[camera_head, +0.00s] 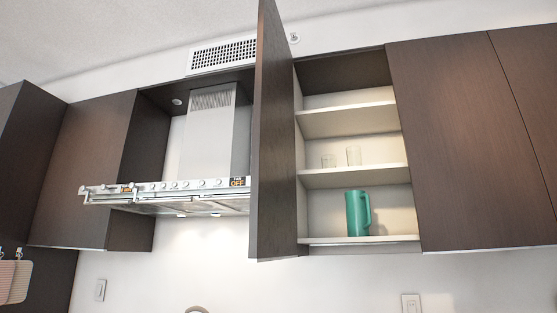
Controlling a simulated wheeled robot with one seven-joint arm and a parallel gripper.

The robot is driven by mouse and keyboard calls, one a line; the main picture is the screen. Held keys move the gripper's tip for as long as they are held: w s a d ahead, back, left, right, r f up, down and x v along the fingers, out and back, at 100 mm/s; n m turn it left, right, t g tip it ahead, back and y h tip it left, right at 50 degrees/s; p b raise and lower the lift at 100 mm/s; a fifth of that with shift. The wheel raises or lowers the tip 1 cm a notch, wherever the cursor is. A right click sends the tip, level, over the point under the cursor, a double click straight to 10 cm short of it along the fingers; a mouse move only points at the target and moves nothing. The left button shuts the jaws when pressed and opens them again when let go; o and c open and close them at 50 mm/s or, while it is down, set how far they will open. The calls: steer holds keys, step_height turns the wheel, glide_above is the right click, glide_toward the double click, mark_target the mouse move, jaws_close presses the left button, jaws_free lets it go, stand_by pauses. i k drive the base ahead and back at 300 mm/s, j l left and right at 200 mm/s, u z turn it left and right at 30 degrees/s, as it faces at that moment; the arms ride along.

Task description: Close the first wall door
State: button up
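A dark brown wall cabinet door (272,150) stands wide open. It is hinged on the left side of the cabinet opening and swings out toward me, seen nearly edge-on. The open cabinet has pale shelves (350,177). A green pitcher (357,214) stands on its bottom shelf, and two clear glasses (353,156) stand on the shelf above. No handle shows on the door. My gripper is not in view.
A steel range hood (207,140) with a row of knobs is left of the open door. Closed dark cabinets (465,140) are on the right, and another (85,170) is on the left. A wall vent (222,55) is above the hood. The space in front of the cabinets looks clear.

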mark_target(273, 231)
steer(key=i+j+z, duration=0.1)
steer(key=j, duration=0.35)
steer(key=i+j+z, duration=0.1)
steer(key=j, duration=0.35)
steer(key=i+j+z, duration=0.1)
steer(key=j, duration=0.35)
steer(key=i+j+z, duration=0.1)
steer(key=j, duration=0.35)
